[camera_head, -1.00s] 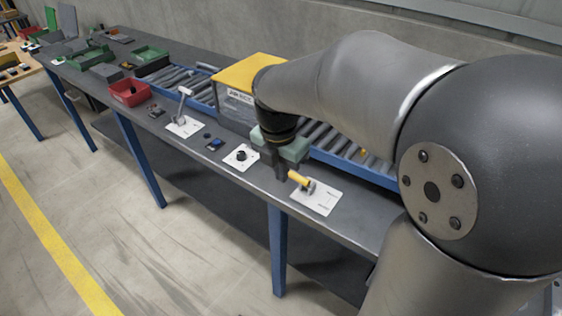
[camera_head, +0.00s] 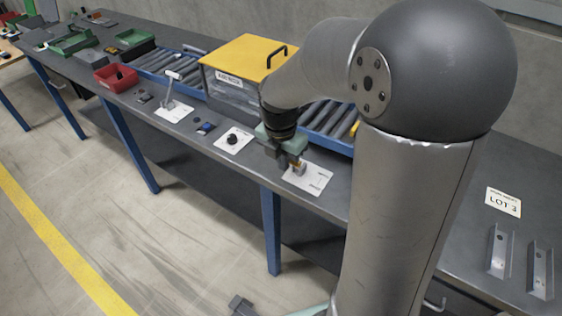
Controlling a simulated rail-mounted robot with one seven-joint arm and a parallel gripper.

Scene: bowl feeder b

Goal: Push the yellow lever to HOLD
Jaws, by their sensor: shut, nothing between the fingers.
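The yellow lever (camera_head: 299,168) sits on a white label plate (camera_head: 314,181) at the front of the grey bench. Only a small part of the lever shows, because my gripper covers the rest. My gripper (camera_head: 286,160) points down at the lever, shut and empty, at the plate's left edge. Its fingertips are close to the lever, but I cannot tell whether they touch it. The print on the plate is too small to read, so the HOLD mark cannot be made out.
Left of the plate are a white plate with a black knob (camera_head: 233,140), a blue item (camera_head: 206,128) and a grey lever (camera_head: 170,90). A yellow-lidded box (camera_head: 240,58) stands behind on the roller conveyor (camera_head: 326,117). A LOT 3 card (camera_head: 503,202) and metal brackets lie right.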

